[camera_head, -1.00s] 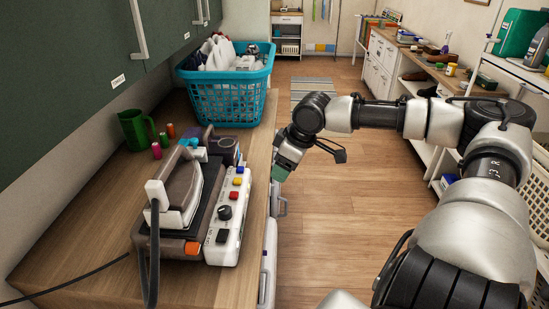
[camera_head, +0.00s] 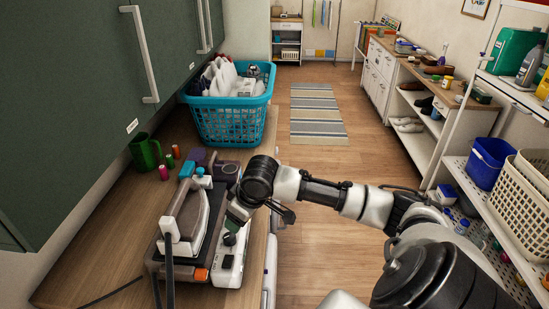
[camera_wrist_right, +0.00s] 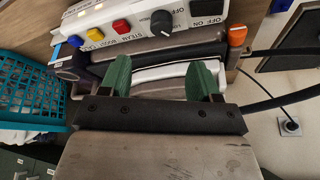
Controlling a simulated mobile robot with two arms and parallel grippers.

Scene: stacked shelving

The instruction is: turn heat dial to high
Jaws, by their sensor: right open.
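The heat dial (camera_wrist_right: 161,22) is a round black knob with a pale pointer line on the white control panel (camera_wrist_right: 133,30) of the ironing station. In the head view the dial (camera_head: 229,239) is just below the green fingertips. My right gripper (camera_wrist_right: 158,78) is open with nothing between its green fingers. The dial lies beyond the fingertips in the wrist view, apart from them and roughly in line with the gap. In the head view my right gripper (camera_head: 238,216) hangs over the panel and hides part of it. My left gripper is not in view.
The iron (camera_head: 184,220) rests on its station left of the panel, with a cord rising in front. Colored buttons (camera_wrist_right: 96,34) and a black on/off switch (camera_wrist_right: 208,9) flank the dial.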

